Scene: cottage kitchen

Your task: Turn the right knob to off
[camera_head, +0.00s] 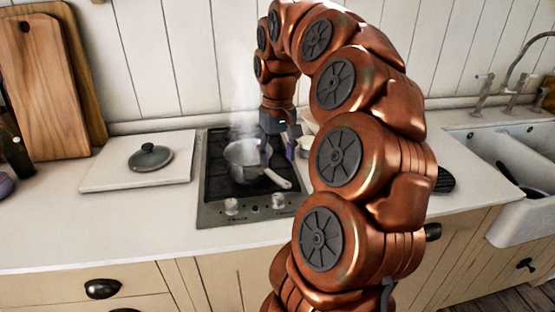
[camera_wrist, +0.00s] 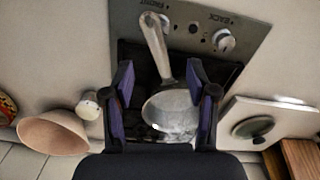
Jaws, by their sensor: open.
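The stove (camera_head: 215,215) has two pale knobs on its front panel. The right knob (camera_head: 278,200) sits beyond the end of the pot handle; in the wrist view, where left and right are swapped, it shows (camera_wrist: 164,20) partly behind the handle. The left knob (camera_head: 231,206) also shows in the wrist view (camera_wrist: 224,40). Which way the right knob points is too small to tell. My gripper (camera_head: 278,152) is open and empty, above the pot and behind the knobs. In the wrist view its fingers (camera_wrist: 160,78) straddle the pot and handle without visibly holding them.
A steaming pot (camera_head: 243,154) stands on the stove, its handle (camera_head: 277,179) reaching toward the right knob. A board (camera_head: 110,172) with a grey lid (camera_head: 150,157) lies left. A bowl (camera_wrist: 52,134) and a small cup (camera_wrist: 88,107) stand beside the stove. A sink (camera_head: 500,150) is right.

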